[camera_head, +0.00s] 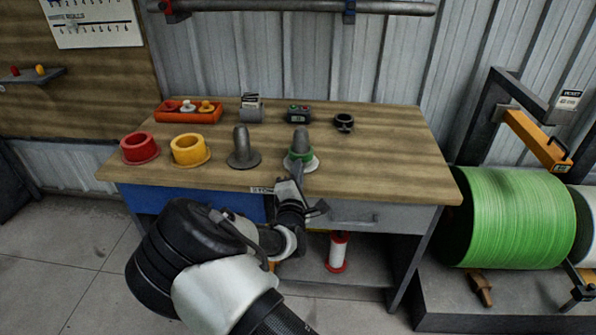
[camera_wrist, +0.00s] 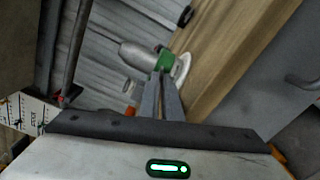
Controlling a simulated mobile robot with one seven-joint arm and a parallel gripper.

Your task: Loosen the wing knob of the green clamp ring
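The green clamp ring (camera_head: 292,155) sits around the base of a grey rounded post (camera_head: 301,138) on a white flange (camera_head: 313,164), near the front edge of the workbench. My gripper (camera_head: 297,176) reaches up to the ring from the front. In the wrist view the green ring (camera_wrist: 161,62) lies just beyond the tips of my two narrow fingers (camera_wrist: 161,76). The fingers are close together, and I cannot tell whether they touch or hold anything. The wing knob is not distinguishable; the fingertips may hide it.
A second grey post (camera_head: 242,145), a yellow collar (camera_head: 189,148) and a red collar (camera_head: 140,147) stand left on the bench (camera_head: 390,160). Behind are an orange tray (camera_head: 180,117), a small device (camera_head: 298,114) and a black ring (camera_head: 343,121). The bench's right side is clear.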

